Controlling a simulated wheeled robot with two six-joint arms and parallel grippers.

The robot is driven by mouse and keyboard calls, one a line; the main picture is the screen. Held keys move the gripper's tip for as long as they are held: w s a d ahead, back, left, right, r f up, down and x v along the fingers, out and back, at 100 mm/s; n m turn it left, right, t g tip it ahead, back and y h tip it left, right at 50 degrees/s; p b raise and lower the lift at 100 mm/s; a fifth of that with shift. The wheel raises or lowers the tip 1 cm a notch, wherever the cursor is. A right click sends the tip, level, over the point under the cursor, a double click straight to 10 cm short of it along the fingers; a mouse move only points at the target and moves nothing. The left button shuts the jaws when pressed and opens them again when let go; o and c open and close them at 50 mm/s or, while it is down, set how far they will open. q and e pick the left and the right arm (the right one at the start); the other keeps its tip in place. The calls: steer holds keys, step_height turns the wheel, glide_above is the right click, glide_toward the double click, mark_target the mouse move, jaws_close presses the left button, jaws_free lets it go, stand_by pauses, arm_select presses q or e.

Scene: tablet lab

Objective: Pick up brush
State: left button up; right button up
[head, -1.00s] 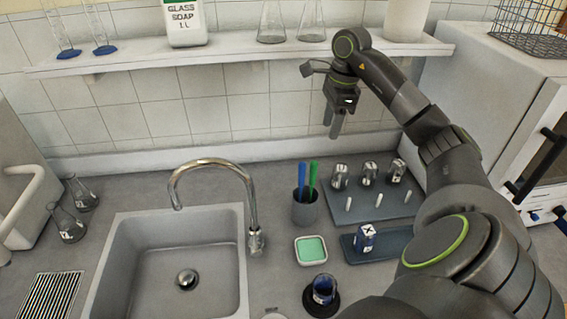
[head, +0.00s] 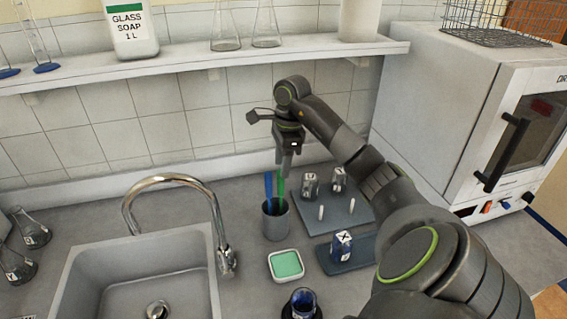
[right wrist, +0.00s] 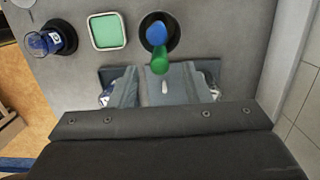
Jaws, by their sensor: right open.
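A dark grey cup (head: 276,224) stands on the counter right of the sink tap. A blue handle (head: 268,186) and a green handle (head: 281,190) stick up out of it; their lower ends are hidden, so I cannot tell what they carry. My right gripper (head: 287,168) is just above the handles, pointing down, open and empty. In the right wrist view the open fingers (right wrist: 160,85) are just below the green handle end (right wrist: 160,60) in the picture, with the blue end (right wrist: 156,33) beyond it. My left gripper is not in view.
The shelf (head: 200,68) runs above.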

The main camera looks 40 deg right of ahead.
steer(key=shift+s+d+f, duration=0.1)
steer(key=shift+f, duration=0.3)
steer(key=b, duration=0.3)
glide_above(281, 195)
steer(key=f, duration=0.4)
steer(key=shift+w+d+f, duration=0.3)
steer(key=shift+w+f, duration=0.05)
steer(key=shift+w, duration=0.05)
steer(key=shift+f, duration=0.25)
steer(key=shift+d, duration=0.15)
steer(key=shift+c, duration=0.3)
steer(key=c, duration=0.5)
jaws_close()
